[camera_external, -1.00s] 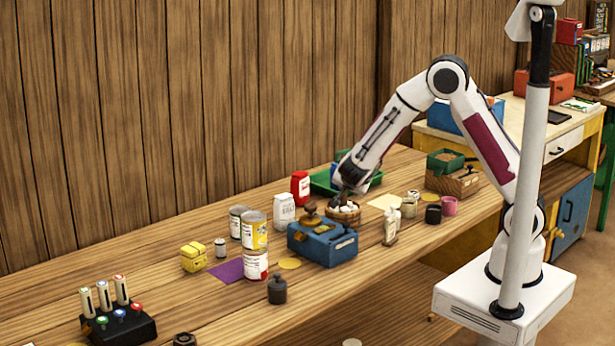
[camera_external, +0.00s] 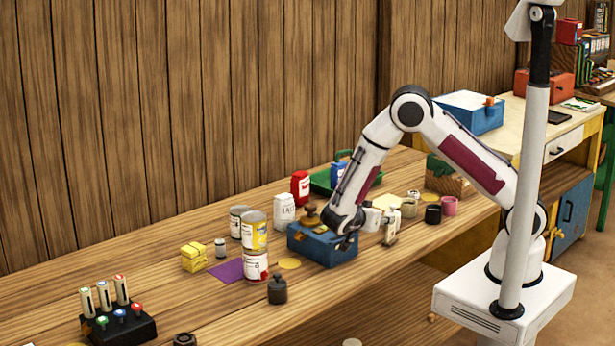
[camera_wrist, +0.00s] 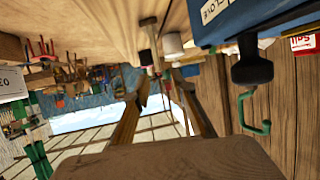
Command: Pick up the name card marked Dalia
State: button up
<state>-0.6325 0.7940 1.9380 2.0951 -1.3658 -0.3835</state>
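I cannot make out a name card reading Dalia in either view. In the wrist view, a white card (camera_wrist: 12,84) at the left edge shows only the letters "EO". My gripper (camera_external: 346,238) is low at the right part of the blue box (camera_external: 322,249) in the external view. Its fingertips are too small and dark there to tell open from shut. A white shape shows just right of it; I cannot tell what it is. The blue box also fills the upper right of the wrist view (camera_wrist: 265,17), with a label that seems to read "CLOVE".
Stacked cans (camera_external: 254,232), a white container (camera_external: 284,209) and a red container (camera_external: 300,187) stand left of and behind the box. A pale bottle (camera_external: 391,228) stands close on its right. A dark weight (camera_external: 277,289) is in front.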

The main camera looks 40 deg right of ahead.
jog(key=shift+d, duration=0.1)
jog(key=shift+x, duration=1.25)
jog(key=shift+f, duration=0.1)
send_over(391, 239)
jog(key=shift+w+d+f, duration=0.15)
jog(key=shift+d+f, duration=0.1)
jog(key=shift+f, duration=0.35)
jog(key=shift+w+d+f, duration=0.15)
jog(key=shift+d+f, duration=0.05)
jog(key=shift+f, duration=0.45)
grip_shut()
